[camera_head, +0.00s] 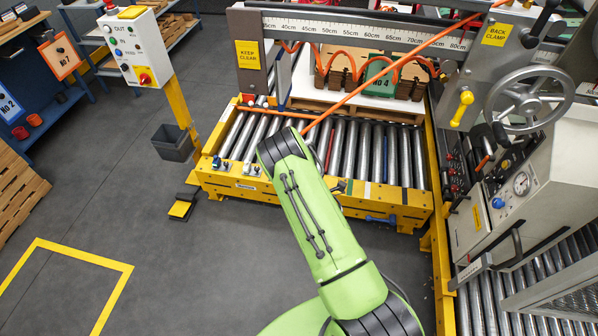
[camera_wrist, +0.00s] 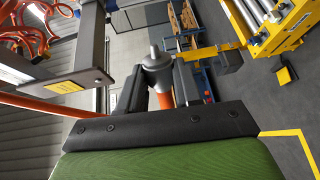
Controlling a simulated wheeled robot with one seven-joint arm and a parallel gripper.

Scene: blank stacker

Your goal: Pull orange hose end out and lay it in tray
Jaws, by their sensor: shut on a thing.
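The orange hose (camera_head: 400,68) runs taut and slanting from the machine at the upper right down to behind the end of my green arm. In the wrist view the hose (camera_wrist: 40,104) comes in from the left. My gripper (camera_wrist: 160,84) is shut on the orange hose end (camera_wrist: 158,62), whose grey, stepped fitting stands up between the two dark fingers. The arm hides the gripper in the head view. An open dark grey tray-like bin (camera_head: 172,143) sits at the foot of the yellow post, and also shows in the wrist view (camera_wrist: 228,60), to the right of the gripper and apart from it.
A yellow-framed roller conveyor (camera_head: 380,199) lies beyond my arm. The control box (camera_head: 137,45) stands on the yellow post. A machine with a handwheel (camera_head: 528,100) stands at the right. A ruler beam (camera_head: 350,29) crosses above the conveyor. The grey floor at left is mostly clear.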

